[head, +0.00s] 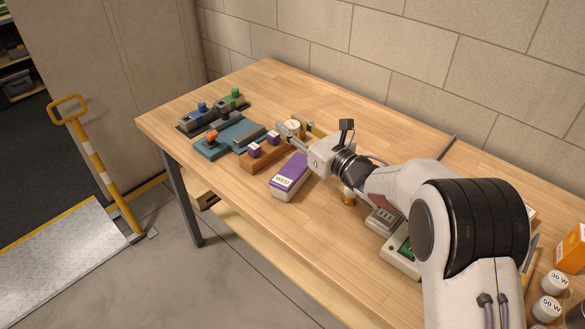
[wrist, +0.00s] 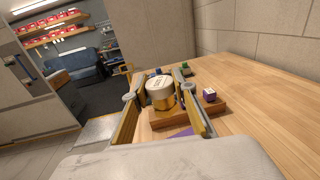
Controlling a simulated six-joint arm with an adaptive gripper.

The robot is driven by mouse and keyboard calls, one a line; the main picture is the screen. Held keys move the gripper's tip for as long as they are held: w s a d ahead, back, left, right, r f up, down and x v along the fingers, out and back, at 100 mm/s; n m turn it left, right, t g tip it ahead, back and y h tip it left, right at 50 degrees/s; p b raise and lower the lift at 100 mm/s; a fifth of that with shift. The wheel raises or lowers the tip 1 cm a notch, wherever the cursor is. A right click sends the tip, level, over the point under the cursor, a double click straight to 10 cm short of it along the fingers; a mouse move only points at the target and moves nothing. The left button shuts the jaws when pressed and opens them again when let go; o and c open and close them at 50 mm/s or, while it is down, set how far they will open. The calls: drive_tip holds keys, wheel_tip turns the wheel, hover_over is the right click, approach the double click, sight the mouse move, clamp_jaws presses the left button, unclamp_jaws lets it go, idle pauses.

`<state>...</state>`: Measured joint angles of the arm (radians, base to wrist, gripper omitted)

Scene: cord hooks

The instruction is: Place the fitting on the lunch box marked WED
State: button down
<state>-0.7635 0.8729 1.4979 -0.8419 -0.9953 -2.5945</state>
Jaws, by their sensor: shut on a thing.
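My gripper (head: 300,130) is shut on the fitting, a round piece with a white lettered top and a gold lower body. In the wrist view the fitting (wrist: 161,92) sits between the two fingers of the gripper (wrist: 158,98). In the head view its pale top (head: 292,125) shows beyond the wooden block. The lunch box (head: 291,176) is purple and white with a white label that seems to read WED. It lies on the table nearer the front edge than my gripper. Only a purple sliver shows below the fitting in the wrist view.
A wooden block (head: 268,157) with purple cubes stands left of the lunch box. Beyond it are a blue base (head: 225,139) with an orange knob and blue and green-topped fixtures (head: 216,110). Bulbs and an orange box (head: 571,247) are at right.

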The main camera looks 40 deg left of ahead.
drive_tip(key=shift+f, duration=0.1)
hover_over(292, 169)
drive_tip(key=shift+f, duration=3)
drive_tip(key=shift+f, duration=0.1)
drive_tip(key=shift+f, duration=1.75)
drive_tip(key=shift+f, duration=0.2)
drive_tip(key=c, duration=1.6)
unclamp_jaws()
drive_tip(key=shift+c, duration=0.2)
drive_tip(key=shift+r, duration=0.2)
drive_tip(key=s+d, duration=0.1)
drive_tip(key=d, duration=1.1)
drive_tip(key=shift+s, duration=0.3)
